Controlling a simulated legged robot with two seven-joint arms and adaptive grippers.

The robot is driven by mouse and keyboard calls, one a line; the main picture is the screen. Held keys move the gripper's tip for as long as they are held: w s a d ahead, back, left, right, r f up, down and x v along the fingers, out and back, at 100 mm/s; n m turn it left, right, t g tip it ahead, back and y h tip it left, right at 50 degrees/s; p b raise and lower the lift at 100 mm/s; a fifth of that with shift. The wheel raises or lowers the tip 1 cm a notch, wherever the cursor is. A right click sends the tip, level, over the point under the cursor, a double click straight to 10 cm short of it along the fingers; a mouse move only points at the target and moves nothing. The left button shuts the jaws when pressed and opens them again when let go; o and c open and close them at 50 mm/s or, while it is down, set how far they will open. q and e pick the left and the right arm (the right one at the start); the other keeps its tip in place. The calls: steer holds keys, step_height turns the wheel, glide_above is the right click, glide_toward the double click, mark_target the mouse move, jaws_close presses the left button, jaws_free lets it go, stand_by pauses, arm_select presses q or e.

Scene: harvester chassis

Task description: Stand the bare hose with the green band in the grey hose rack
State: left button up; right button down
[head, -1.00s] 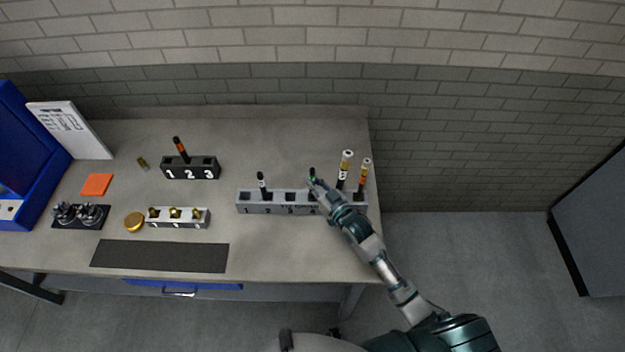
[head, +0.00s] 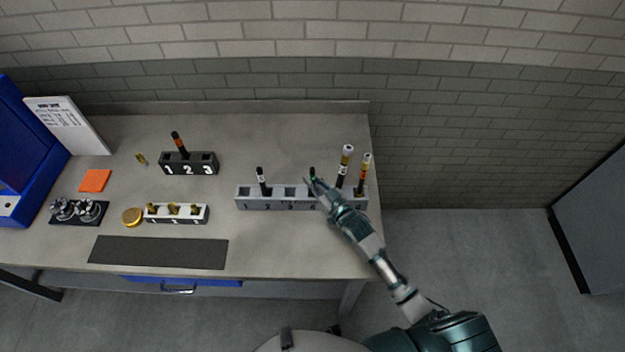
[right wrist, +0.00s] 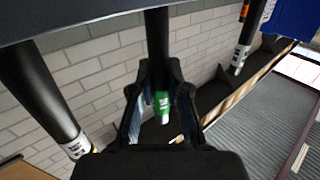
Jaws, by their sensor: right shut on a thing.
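The grey hose rack (head: 275,205) stands at the right part of the bench, with a row of numbered slots. The black hose with the green band (head: 312,172) is upright at about slot 4. My right gripper (head: 314,184) is shut on it from the front right. In the right wrist view the green band (right wrist: 162,103) shows between the two fingers (right wrist: 160,95). The gripper and arm cover part of the rack, and I cannot tell how deep the hose sits. My left gripper is not in view.
A hose with a white band (head: 262,180) stands in the rack's left part. A black numbered rack (head: 188,168) with an orange-banded hose stands further left.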

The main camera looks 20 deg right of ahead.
steer(key=shift+f, duration=0.2)
steer(key=c, duration=1.1)
jaws_free()
steer(key=v, duration=1.2)
